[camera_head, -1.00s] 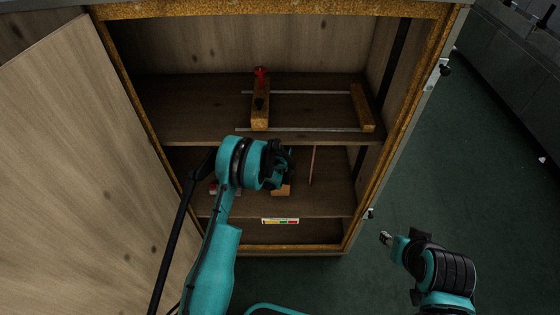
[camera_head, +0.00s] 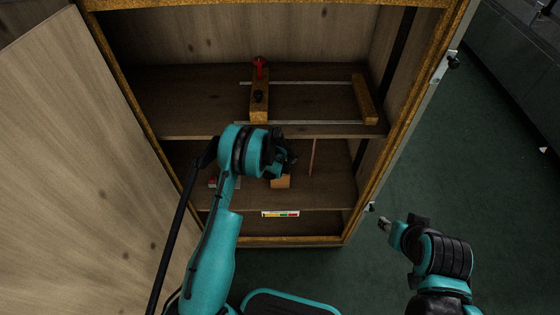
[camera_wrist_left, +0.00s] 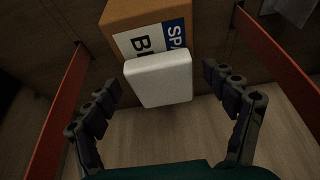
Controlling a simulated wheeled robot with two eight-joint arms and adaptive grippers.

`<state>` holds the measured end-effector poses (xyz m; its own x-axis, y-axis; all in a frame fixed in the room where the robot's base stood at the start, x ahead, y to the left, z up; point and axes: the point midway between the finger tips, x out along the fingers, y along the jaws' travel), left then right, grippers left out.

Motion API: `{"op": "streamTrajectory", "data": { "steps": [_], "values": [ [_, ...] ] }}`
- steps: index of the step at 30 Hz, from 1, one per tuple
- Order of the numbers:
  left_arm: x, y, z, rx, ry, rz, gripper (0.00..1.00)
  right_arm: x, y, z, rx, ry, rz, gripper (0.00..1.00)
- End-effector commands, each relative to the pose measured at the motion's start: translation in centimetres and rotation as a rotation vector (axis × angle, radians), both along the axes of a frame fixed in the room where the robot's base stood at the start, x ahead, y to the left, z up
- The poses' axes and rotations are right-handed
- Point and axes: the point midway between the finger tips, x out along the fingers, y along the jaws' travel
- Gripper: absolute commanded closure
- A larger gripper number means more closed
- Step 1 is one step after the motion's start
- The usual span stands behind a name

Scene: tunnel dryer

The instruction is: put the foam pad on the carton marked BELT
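The white foam pad (camera_wrist_left: 162,80) is in the left wrist view, between the spread fingers of my left gripper (camera_wrist_left: 161,84), with a gap to the finger on each side. I cannot tell whether pad and carton touch. In the head view, my left gripper (camera_head: 284,160) is inside the cabinet's lower compartment, over an orange-brown carton (camera_head: 281,183); the pad is hidden there. My right gripper (camera_head: 384,224) is outside the cabinet, its fingers too small to read.
Thin red upright dividers (camera_wrist_left: 64,105) flank the carton. The upper shelf (camera_head: 190,117) holds a wooden clamp (camera_head: 259,97) with metal bars. A red-and-white object (camera_head: 226,183) lies left of my gripper. The cabinet door (camera_head: 80,160) stands open at left.

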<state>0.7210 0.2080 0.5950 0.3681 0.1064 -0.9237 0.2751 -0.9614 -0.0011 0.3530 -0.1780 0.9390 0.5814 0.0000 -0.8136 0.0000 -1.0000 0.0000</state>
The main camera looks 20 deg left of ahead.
Motion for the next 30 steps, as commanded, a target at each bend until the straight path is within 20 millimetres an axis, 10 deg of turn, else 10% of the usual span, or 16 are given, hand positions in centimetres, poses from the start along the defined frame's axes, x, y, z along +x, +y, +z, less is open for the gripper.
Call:
{"op": "streamTrajectory", "data": {
  "steps": [10, 21, 30],
  "values": [
    [-0.5, -0.2, 2.1, 0.000, 0.000, -0.001, 0.16, 0.0, 0.0, 1.8, 0.000, 0.000, 0.000, 0.60],
    [-8.8, -2.6, 1.6, 0.000, 0.001, -0.002, 0.16, 0.0, 0.0, 3.3, 0.000, 0.000, 0.000, 0.60],
    [-11.9, -3.5, 1.2, -0.001, 0.001, -0.001, 0.16, 0.0, 0.0, 1.5, 0.000, 0.000, 0.000, 0.60]
  ]
}}
